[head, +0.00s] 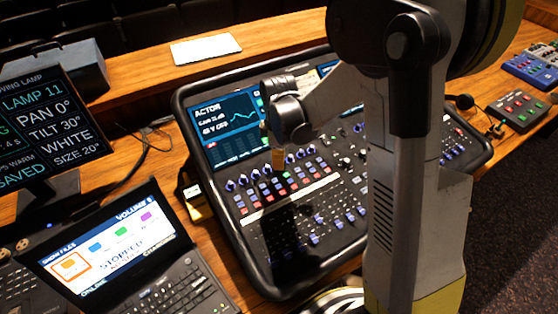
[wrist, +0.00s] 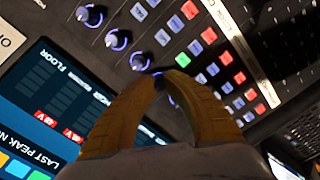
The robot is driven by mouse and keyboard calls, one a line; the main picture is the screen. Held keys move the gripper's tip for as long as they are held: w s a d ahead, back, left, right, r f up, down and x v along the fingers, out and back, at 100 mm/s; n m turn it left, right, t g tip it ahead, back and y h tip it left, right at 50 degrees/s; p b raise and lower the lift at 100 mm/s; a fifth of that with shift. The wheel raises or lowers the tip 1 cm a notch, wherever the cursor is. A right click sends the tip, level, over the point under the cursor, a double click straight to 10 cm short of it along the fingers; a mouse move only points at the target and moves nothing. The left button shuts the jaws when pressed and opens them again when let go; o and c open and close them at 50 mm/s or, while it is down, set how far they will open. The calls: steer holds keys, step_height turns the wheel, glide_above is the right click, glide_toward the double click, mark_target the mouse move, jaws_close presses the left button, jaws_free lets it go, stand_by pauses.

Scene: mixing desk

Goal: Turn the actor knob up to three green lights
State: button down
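The mixing desk (head: 262,283) fills the middle of the head view. Its left screen (head: 222,128) reads ACTOR, with a gain line and 48 V OFF. A row of blue-ringed knobs (head: 243,180) runs below the screens; in the wrist view, several show, such as a knob (wrist: 117,40). My gripper (head: 278,166) points down at this row. In the wrist view, its yellow fingers (wrist: 163,78) arch to a narrow gap around or just above a knob they partly hide. I cannot tell whether they grip it, and no label marks it as the actor knob.
A laptop (head: 115,245) reading STOPPED and a lamp monitor (head: 50,125) stand at left. A white sheet (head: 205,49) lies on the back ledge. Coloured buttons (wrist: 209,35) crowd beside the knobs. Small control boxes (head: 517,108) sit at right.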

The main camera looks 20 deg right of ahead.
steer(key=shift+m, duration=1.5)
steer(key=c, duration=1.4)
jaws_free()
steer(key=r, duration=1.2)
steer(key=shift+s, duration=0.2)
